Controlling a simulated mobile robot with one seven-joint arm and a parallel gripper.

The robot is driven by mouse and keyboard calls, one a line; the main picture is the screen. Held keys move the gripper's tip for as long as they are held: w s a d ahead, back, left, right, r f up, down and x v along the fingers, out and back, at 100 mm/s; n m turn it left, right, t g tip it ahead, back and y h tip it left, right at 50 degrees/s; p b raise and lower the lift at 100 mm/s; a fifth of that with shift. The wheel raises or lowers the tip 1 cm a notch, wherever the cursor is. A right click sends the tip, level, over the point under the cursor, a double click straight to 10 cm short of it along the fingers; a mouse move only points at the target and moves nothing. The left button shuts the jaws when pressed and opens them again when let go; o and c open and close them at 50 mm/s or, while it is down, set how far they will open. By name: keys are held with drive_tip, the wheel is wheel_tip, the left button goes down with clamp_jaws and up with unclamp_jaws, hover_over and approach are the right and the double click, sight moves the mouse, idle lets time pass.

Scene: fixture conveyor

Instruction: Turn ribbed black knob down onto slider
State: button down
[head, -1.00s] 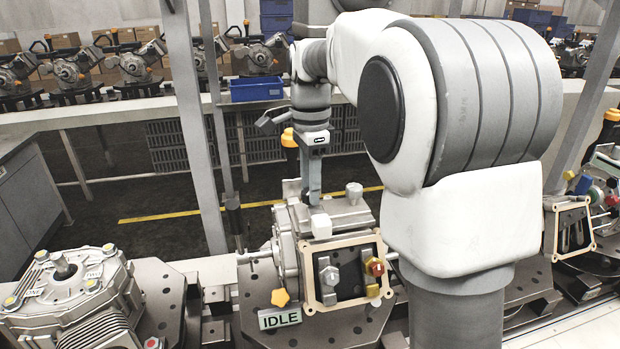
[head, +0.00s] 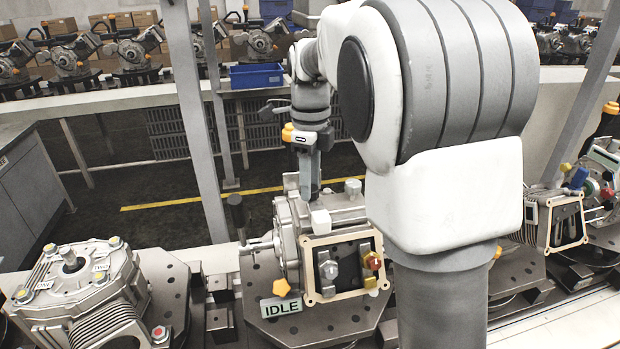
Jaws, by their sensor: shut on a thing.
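My gripper (head: 310,190) points down over the top rear of the grey gear housing (head: 288,245), just behind a small white block (head: 320,222). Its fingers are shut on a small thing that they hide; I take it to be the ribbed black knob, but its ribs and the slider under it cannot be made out. The housing stands on a dark perforated fixture plate (head: 262,325).
A dark-handled lever (head: 236,208) stands left of the housing. An IDLE sign (head: 281,308) is in front. Another gearbox (head: 85,285) stands at left. My arm hides the right side.

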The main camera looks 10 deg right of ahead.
drive_tip(key=shift+w+r+m, duration=0.15)
drive_tip(key=shift+r+m, duration=0.1)
drive_tip(key=shift+m, duration=0.05)
drive_tip(key=c, duration=0.9)
unclamp_jaws()
drive_tip(key=o, duration=0.4)
drive_tip(key=shift+f, duration=0.15)
drive_tip(key=shift+o, duration=0.2)
wheel_tip(320, 180, up, 18)
drive_tip(key=p, duration=0.1)
drive_tip(key=shift+f, duration=0.25)
drive_tip(key=shift+s, duration=0.2)
